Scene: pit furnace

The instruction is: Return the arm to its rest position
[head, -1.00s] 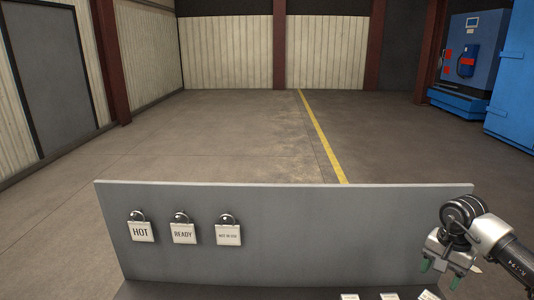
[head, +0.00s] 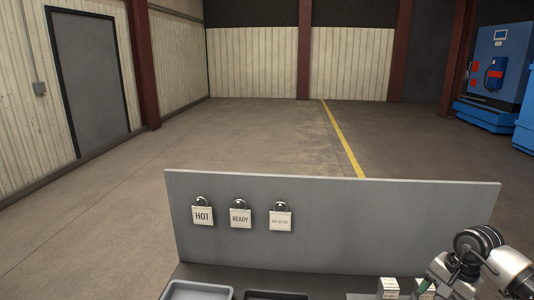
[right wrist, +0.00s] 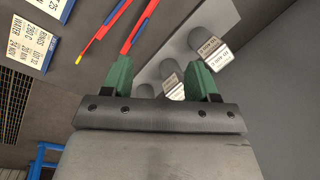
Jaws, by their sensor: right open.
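My right gripper (head: 430,288) is at the lower right corner of the head view, beside the right end of the grey upright board, partly cut off by the frame edge. In the right wrist view its two green fingers (right wrist: 164,80) stand wide apart with nothing held between them. Small labelled blocks (right wrist: 196,80) on a pale strip lie beyond the fingers. I cannot tell how far the fingers are from them. My left gripper is not in view.
A grey board (head: 340,225) carries three hanging tags: HOT (head: 203,216), READY (head: 240,218) and a third (head: 281,220). A grey tray (head: 198,290) sits below. Red-and-blue handled tools (right wrist: 122,30) lie near the fingers. Open floor lies behind the board.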

